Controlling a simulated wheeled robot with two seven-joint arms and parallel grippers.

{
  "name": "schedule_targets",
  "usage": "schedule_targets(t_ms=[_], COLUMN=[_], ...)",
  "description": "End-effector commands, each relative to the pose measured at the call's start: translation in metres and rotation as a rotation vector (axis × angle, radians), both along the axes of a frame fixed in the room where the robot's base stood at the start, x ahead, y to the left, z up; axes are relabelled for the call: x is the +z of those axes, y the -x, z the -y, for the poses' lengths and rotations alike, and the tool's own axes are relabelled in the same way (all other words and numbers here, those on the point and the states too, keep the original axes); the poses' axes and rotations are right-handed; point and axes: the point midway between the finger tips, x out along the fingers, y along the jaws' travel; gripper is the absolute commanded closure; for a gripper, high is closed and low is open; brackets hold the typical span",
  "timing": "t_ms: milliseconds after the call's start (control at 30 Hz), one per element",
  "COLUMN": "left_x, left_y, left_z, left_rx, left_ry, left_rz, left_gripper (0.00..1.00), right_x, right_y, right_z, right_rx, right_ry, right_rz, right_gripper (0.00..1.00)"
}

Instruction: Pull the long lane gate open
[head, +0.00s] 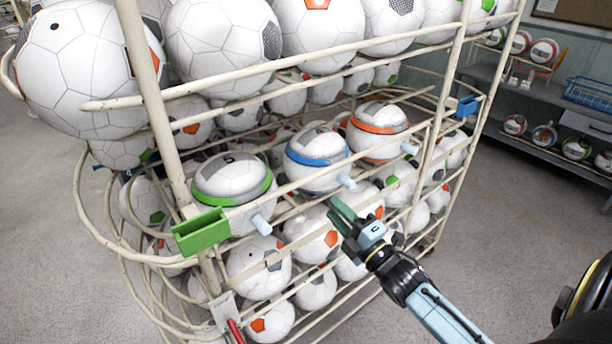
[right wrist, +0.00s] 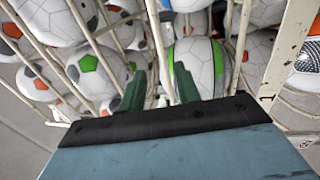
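A cream tube rack (head: 455,75) holds white balls in tiers. Three strapped balls sit in its middle lane: a green-banded ball (head: 232,180), a blue-banded ball (head: 317,158) and an orange-banded ball (head: 377,130). Long cream rails cross in front of them, with light-blue pegs, one being the near peg (head: 261,224). I cannot tell which rail is the long gate. My right gripper (head: 333,208) is just below the blue-banded ball, by the lower front rails. Its green fingers are apart in the right wrist view (right wrist: 160,76), with a cream bar showing in the gap; contact is unclear. My left gripper is out of view.
A green block (head: 201,232) is on the rack's left post and a blue block (head: 467,106) on the right. A dark shelf (head: 548,90) with balls and a blue wire basket (head: 590,93) stands at the back right. The grey floor (head: 500,240) is clear.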

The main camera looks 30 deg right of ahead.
Motion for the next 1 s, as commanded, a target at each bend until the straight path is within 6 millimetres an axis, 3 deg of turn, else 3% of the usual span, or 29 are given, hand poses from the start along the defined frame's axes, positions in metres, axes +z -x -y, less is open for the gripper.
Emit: schedule_targets(t_ms=[500, 700, 1000], left_x=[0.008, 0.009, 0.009], left_y=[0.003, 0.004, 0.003], left_z=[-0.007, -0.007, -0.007], left_rx=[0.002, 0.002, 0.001], left_ry=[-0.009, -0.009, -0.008], left_rz=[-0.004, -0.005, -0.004], left_gripper=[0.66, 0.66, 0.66], right_x=[0.019, 0.021, 0.022], right_y=[-0.094, -0.113, -0.117], right_z=[-0.007, -0.009, -0.009], right_rx=[0.0, 0.0, 0.0], right_ry=[-0.003, -0.005, -0.005], right_rz=[-0.001, -0.003, -0.003], right_gripper=[0.67, 0.67, 0.67])
